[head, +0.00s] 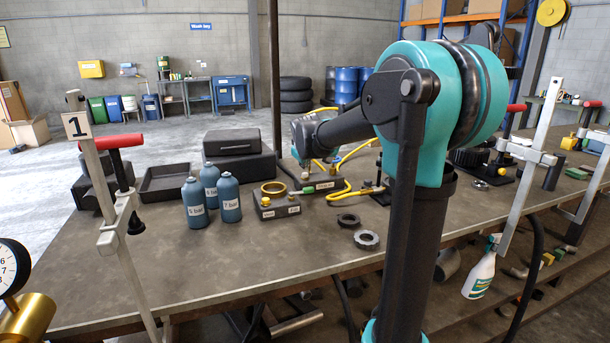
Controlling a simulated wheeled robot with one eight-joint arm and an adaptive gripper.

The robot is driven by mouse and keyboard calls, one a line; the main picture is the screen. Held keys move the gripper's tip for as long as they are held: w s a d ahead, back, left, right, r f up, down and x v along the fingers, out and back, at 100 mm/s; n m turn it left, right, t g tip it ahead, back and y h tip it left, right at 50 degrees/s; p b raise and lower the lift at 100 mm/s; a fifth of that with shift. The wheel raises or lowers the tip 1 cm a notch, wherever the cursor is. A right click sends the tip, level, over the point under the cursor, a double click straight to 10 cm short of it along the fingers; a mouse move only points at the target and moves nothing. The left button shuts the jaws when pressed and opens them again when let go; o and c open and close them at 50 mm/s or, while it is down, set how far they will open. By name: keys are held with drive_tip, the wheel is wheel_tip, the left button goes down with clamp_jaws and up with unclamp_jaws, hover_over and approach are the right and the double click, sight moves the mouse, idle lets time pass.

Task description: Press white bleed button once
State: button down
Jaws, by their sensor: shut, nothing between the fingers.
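I cannot make out a white bleed button in the head view; it is too small or hidden. A dark block (277,208) with two white labels, brass fittings and a yellow ring sits mid-table. My gripper (304,163) points down at the end of my teal and black arm, above the back of this unit. It looks shut and empty, small and partly lost against the dark parts. I cannot tell whether it touches anything.
Several blue bottles (194,204) with pressure labels stand left of the block. A dark tray (166,184) and a black case (233,142) are behind them. The front left tabletop is clear.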

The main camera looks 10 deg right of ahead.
sight(305, 175)
drive_tip(key=shift+r, duration=2.5)
drive_tip(key=shift+s, duration=0.1)
